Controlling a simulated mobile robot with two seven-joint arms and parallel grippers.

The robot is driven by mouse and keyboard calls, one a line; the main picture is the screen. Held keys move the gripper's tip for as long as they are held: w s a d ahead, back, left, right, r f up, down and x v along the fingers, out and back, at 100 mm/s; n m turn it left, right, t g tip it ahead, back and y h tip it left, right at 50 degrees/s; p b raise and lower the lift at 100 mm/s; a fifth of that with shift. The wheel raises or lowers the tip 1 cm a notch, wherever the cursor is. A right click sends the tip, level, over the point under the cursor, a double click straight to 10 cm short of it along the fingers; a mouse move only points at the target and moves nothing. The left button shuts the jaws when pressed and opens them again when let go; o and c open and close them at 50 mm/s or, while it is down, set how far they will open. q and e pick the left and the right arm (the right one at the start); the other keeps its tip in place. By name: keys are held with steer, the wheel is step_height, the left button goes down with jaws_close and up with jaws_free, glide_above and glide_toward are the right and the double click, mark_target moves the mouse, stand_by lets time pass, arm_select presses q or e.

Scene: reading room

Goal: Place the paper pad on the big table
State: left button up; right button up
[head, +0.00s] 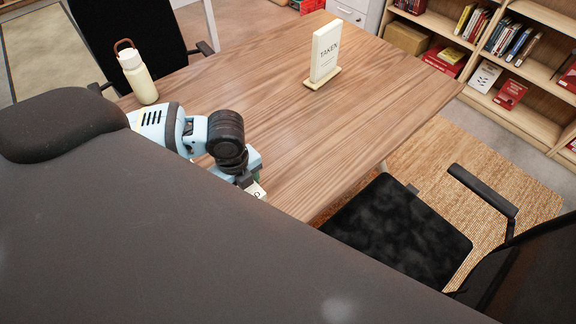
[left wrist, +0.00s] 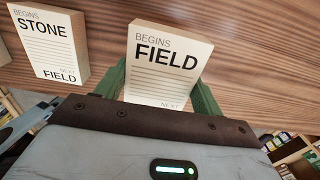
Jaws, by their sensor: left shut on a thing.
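The paper pad (left wrist: 165,65), a pale block printed "BEGINS FIELD" with ruled lines, stands between the green fingers of my left gripper in the left wrist view. My left gripper (head: 254,184) is shut on it. In the head view the gripper is at the near edge of the big wooden table (head: 370,115), and only a small pale corner of the pad (head: 258,190) shows. I cannot tell whether the pad touches the wood. A second pad (left wrist: 48,45), printed "BEGINS STONE, NEXT FIELD", is to its left in the left wrist view. My right gripper is not in view.
A cream bottle (head: 137,75) stands at the table's left, and a "TAKEN" sign (head: 325,52) near its far edge. The tabletop between them is clear. Black chairs (head: 395,230) stand at the right and far left (head: 130,35). Bookshelves (head: 520,115) stand at the back right.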

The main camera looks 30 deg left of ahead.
arm_select(q)
glide_above(297, 195)
steer(key=s+a, duration=0.1)
steer(key=shift+f, duration=0.55)
steer(key=shift+w+d, duration=0.2)
steer(key=shift+d, duration=0.05)
steer(key=shift+w+d, duration=0.25)
steer(key=shift+d, duration=0.05)
step_height(297, 195, down, 4)
steer(key=shift+r, duration=0.15)
steer(key=o, duration=1.1)
steer(key=shift+c, duration=0.2)
